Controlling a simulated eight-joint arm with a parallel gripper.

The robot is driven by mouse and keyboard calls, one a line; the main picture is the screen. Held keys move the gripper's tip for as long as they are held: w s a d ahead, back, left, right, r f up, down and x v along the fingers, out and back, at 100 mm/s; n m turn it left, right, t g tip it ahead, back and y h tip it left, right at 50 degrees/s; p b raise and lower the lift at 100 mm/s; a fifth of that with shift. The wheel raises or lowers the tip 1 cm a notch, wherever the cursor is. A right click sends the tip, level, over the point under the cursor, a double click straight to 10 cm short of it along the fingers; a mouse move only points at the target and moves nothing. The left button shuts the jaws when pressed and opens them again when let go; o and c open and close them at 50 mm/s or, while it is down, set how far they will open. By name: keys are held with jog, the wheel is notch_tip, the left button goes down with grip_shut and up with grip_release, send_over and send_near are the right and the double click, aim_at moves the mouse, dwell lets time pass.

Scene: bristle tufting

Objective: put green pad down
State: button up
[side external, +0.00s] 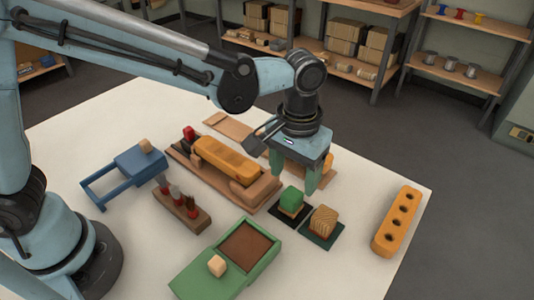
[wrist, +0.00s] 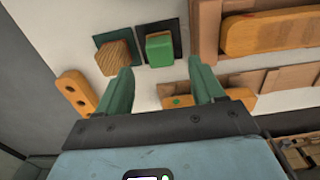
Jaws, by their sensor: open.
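The green pad (side external: 291,199) is a small green block resting on a black square mat (side external: 301,219) near the middle of the table. In the wrist view the green pad (wrist: 159,50) lies just beyond my fingertips, sideways between them. My gripper (side external: 294,180) is open and points down, with its two green fingers apart. It also shows in the wrist view (wrist: 160,68), with nothing between the fingers. The fingers are close to the pad, apparently not touching it. The exact height of the fingertips over the table is hard to tell.
A tan ridged block (side external: 323,220) on a dark green mat stands beside the pad. A wooden fixture (side external: 260,193) holds an orange bar (side external: 224,158). A green tray (side external: 200,278), blue frame (side external: 137,160) and holed orange bar (side external: 397,222) stand around. The right front table is clear.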

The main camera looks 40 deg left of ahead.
aim_at(292, 194)
notch_tip(292, 194, up, 5)
jog(key=s+a+t, duration=0.3)
jog(key=a, duration=0.7)
jog(key=s+a+t, duration=0.3)
jog(key=a+t, duration=0.1)
jog(key=a, duration=0.7)
jog(key=shift+s+a+r, duration=0.2)
jog(key=shift+a, duration=0.05)
jog(key=shift+o, duration=0.4)
